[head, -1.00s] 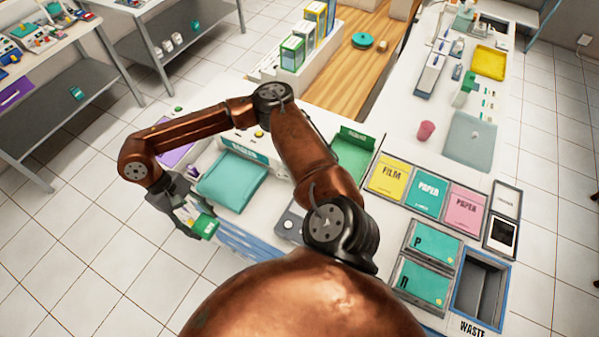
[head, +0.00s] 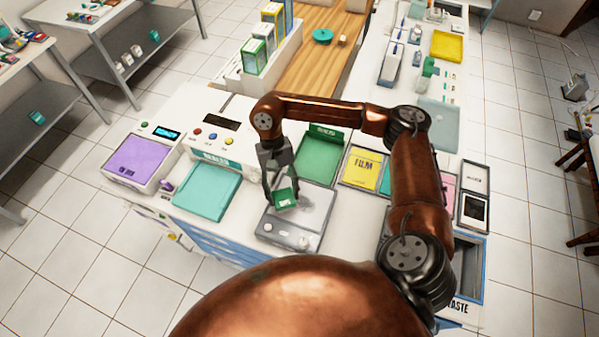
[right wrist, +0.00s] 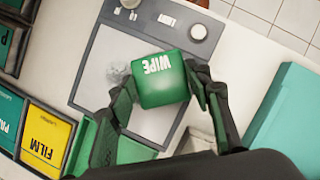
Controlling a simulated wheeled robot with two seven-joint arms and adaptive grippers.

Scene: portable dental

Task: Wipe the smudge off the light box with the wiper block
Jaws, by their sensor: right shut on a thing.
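The wiper block (head: 284,199) is green with white "WIPE" lettering and also shows in the right wrist view (right wrist: 162,82). My right gripper (head: 280,190) is shut on it, with a finger on each side in the right wrist view (right wrist: 165,92). The light box (head: 312,207) is a grey panel with a pale surface and a knob; it lies under the block. I cannot tell whether the block touches it. A grey smudge (right wrist: 116,72) shows on the panel beside the block in the right wrist view, partly beside a finger. My left gripper is not in view.
A teal pad (head: 207,190) lies left of the light box, and a purple-topped device (head: 139,160) further left. A green tray (head: 318,160) and a yellow FILM box (head: 364,170) stand behind and to the right. A waste bin (head: 466,270) is at the right.

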